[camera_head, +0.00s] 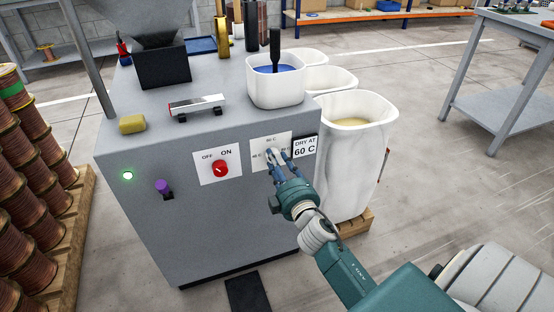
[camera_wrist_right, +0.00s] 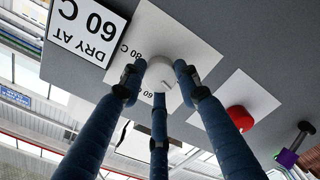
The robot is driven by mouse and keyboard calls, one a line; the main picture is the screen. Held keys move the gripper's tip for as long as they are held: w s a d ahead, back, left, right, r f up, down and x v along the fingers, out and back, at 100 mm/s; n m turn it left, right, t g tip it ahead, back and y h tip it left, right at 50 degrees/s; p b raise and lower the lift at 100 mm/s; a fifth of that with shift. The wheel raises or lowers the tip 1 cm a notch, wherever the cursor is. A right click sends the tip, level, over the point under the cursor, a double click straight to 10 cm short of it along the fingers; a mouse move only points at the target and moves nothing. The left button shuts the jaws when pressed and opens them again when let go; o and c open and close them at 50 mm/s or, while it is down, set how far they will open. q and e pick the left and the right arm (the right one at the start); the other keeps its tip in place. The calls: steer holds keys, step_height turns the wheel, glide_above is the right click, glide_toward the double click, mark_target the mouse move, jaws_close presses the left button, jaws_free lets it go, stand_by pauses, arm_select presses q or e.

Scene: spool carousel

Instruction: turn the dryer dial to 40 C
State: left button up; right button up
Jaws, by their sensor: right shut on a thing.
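The dryer (camera_head: 215,215) is a grey cabinet with a white dial plate (camera_head: 262,140) on its front. The dial (camera_wrist_right: 160,70) is a pale round knob, seen upside down in the wrist view. My right gripper (camera_head: 277,158) is at the dial plate, its three blue fingers closed around the dial; it also shows in the wrist view (camera_wrist_right: 160,84). The fingers hide most of the dial in the head view. One plate label reads 60 C in the wrist view; I cannot tell the dial's setting. My left gripper is not in view.
A sign (camera_head: 305,147) beside the plate reads DRY AT 60 C. A green light (camera_head: 127,176) is lit. A white sack (camera_head: 350,150) stands close on the right.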

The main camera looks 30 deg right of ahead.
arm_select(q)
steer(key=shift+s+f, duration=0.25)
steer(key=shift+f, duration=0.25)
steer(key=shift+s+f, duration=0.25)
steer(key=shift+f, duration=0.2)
arm_select(e)
steer(key=shift+a+r+n, duration=0.1)
steer(key=shift+n, duration=0.75)
steer(key=shift+a+r+n, duration=0.1)
steer(key=shift+n, duration=0.75)
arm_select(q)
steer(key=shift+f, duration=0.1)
arm_select(e)
steer(key=shift+f+n, duration=0.1)
steer(key=shift+n, duration=0.2)
steer(key=o, duration=1.1)
steer(key=shift+w+a, duration=0.1)
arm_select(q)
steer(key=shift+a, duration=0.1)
arm_select(e)
steer(key=shift+o, duration=0.2)
steer(key=v, duration=1.2)
steer(key=shift+f, duration=0.1)
